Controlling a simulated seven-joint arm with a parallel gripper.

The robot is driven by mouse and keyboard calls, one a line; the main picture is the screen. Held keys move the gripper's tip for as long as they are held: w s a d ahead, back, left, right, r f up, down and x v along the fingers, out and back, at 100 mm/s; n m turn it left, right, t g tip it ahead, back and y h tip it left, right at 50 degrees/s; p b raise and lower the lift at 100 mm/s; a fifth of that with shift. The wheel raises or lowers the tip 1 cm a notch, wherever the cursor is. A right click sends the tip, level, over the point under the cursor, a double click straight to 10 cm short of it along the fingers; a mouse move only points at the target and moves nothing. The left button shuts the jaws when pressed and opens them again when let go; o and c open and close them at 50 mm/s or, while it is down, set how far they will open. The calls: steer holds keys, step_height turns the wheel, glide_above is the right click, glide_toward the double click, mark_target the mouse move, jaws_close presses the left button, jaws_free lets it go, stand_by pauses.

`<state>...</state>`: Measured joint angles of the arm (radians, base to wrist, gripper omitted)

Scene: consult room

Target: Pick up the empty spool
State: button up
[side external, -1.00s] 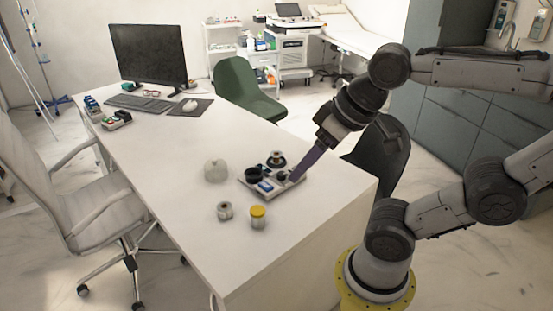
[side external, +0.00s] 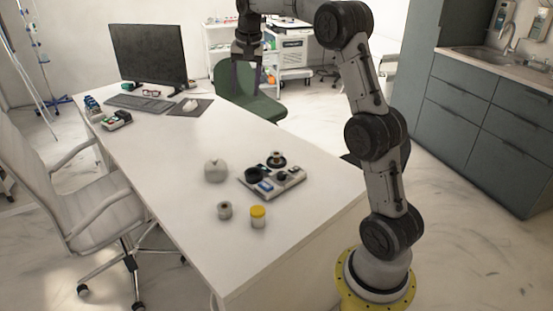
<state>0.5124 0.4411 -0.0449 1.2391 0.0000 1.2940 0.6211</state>
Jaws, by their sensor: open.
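A small grey, spool-like cylinder (side external: 225,210) with a dark hole in its top stands on the white desk, left of a yellow-lidded jar (side external: 258,217). Another spool-like piece with a dark flange (side external: 277,160) stands at the back of a small tray (side external: 283,189). At this size I cannot tell for sure which of the two is the empty spool. My gripper (side external: 247,85) is open and empty, pointing down, high up and well away from both; in the picture it overlaps the green chair.
The tray also holds a black round cup (side external: 253,175) and a blue item (side external: 265,187). A pale rounded pot (side external: 215,170) stands left of it. A monitor (side external: 148,53), keyboard (side external: 140,103) and mouse (side external: 190,105) fill the far end. The desk's middle is clear.

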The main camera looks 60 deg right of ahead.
steer(key=d+f+m, duration=0.1)
steer(key=d+f, duration=0.6)
steer(key=d, duration=0.1)
steer(key=m+g+y, duration=0.1)
steer(key=m+g, duration=0.1)
glide_above(276, 154)
step_height(276, 154, down, 9)
step_height(276, 154, down, 7)
steer(key=shift+a+f, duration=0.1)
steer(key=shift+d+f, duration=0.2)
steer(key=shift+f, duration=2.7)
steer(key=c, duration=0.9)
steer(key=shift+c, duration=0.2)
steer(key=shift+r, duration=0.1)
